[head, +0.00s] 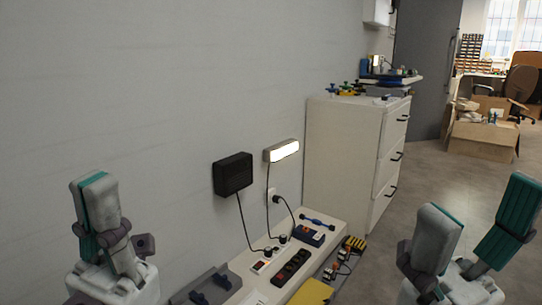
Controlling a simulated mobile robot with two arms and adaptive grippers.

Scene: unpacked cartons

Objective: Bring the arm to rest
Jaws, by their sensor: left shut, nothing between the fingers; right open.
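My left gripper (98,202) is at the lower left, raised in front of the grey wall. Its fingers are together with nothing between them. My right gripper (474,222) is at the lower right, in front of the floor. Its two fingers stand well apart and nothing is between them. Both grippers point upward in the picture and touch nothing that I can see. The rest of both arms is cut off by the bottom edge.
A narrow white bench (327,240) runs along the wall between my grippers, with a power strip (290,267), plugs and cables on it. A black box (233,174) and a lit lamp (282,151) are on the wall. A white drawer cabinet (340,155) stands behind. Open cartons (484,139) stand far right.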

